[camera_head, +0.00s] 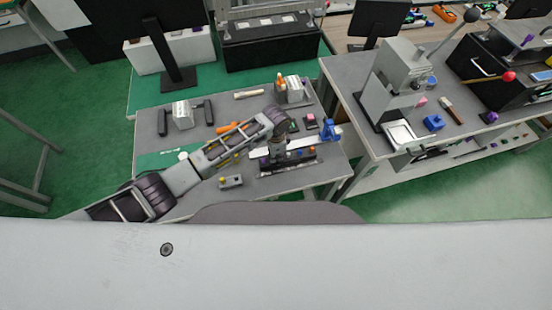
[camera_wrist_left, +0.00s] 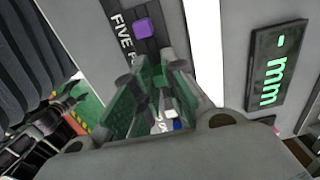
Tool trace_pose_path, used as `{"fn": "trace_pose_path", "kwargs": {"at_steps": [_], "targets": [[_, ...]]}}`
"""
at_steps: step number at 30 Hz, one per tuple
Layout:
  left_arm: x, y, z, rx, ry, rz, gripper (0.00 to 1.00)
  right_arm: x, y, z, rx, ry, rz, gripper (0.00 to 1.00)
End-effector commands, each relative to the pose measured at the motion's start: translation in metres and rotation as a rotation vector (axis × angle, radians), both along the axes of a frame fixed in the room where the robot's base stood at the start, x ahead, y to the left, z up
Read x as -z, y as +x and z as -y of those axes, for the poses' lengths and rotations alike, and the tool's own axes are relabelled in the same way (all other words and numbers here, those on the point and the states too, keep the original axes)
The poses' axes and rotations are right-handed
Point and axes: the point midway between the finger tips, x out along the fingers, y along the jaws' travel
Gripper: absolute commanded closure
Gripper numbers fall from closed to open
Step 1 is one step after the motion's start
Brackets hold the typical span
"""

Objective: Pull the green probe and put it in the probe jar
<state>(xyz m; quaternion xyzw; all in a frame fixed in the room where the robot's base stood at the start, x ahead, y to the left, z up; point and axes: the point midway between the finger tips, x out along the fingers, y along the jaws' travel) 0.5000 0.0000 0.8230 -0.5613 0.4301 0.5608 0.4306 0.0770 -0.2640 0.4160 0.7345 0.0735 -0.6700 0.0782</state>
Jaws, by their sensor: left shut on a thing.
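A display with green "- mm" digits (camera_wrist_left: 278,62) and a purple button (camera_wrist_left: 142,28) are close by. A small white round thing (camera_head: 183,156) stands on the green mat; I cannot tell whether it is the probe jar. My right gripper is out of view.
A small box with a yellow button (camera_head: 231,181) lies in front of the fixture. A blue clamp-like thing (camera_head: 330,131) stands at its right. A grey lever press (camera_head: 394,85) stands on the right-hand table. Several blocks and tools lie around the small table's back.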

Motion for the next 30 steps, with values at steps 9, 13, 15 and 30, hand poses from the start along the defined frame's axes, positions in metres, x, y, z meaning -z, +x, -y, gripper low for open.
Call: {"fn": "trace_pose_path", "kwargs": {"at_steps": [9, 13, 15, 30], "targets": [[-0.0016, -0.0004, 0.0, 0.0, 0.0, -0.001, 1.0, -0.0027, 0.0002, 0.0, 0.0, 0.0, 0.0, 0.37], [-0.0023, -0.0004, 0.0001, 0.0, 0.0, -0.001, 1.0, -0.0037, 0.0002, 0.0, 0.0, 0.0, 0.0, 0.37], [-0.0027, -0.0004, 0.0001, 0.0, 0.0, -0.001, 1.0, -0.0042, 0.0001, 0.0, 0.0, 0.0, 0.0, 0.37], [-0.0053, -0.0003, 0.0001, 0.0, 0.0, -0.001, 1.0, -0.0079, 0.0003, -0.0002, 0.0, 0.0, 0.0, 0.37]]}}
